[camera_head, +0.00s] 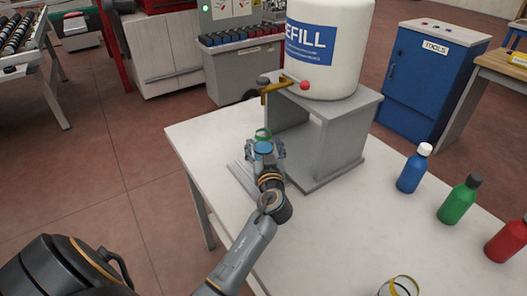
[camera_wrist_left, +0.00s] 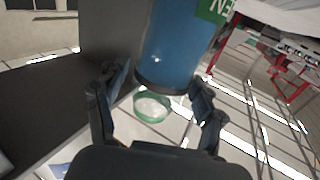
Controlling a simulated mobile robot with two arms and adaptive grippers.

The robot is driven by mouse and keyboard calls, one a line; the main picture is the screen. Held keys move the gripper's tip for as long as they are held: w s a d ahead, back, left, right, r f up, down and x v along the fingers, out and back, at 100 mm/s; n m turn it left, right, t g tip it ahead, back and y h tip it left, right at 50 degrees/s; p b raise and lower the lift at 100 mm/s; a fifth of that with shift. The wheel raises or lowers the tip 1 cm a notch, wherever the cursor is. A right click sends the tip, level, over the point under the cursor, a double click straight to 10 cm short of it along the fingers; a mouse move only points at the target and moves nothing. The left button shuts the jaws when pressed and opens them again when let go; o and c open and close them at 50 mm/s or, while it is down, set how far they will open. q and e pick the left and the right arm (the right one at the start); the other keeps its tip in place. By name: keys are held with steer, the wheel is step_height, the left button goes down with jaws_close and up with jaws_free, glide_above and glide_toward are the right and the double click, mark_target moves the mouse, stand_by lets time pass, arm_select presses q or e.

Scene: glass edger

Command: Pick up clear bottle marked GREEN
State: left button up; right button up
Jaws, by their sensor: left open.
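The clear bottle (camera_wrist_left: 180,45) holds blue liquid and bears a green label on which only the letters "EN" show in the left wrist view. A green ring (camera_wrist_left: 152,106) shows close by its end. In the head view the bottle (camera_head: 263,147) is a small blue shape below the green ring, partly hidden by my gripper. My left gripper (camera_head: 264,152) is open, with its fingers on either side of the bottle. In the left wrist view the fingertips (camera_wrist_left: 155,88) flank its end; contact is not clear. My right gripper is not in view.
A grey stand (camera_head: 343,145) carries a large white REFILL tank (camera_head: 335,60) with a brass tap (camera_head: 276,87) close above my gripper. Blue (camera_head: 411,172), green (camera_head: 458,203) and red (camera_head: 503,241) bottles stand right on the white table (camera_head: 345,225). A yellow-rimmed clear container (camera_head: 400,286) is at the front.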

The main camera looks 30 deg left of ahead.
arm_select(q)
steer(key=p+x, duration=0.1)
steer(key=x, duration=0.3)
steer(key=shift+w+a, duration=0.2)
steer(key=shift+s, duration=0.1)
jaws_close()
steer(key=shift+d, duration=0.1)
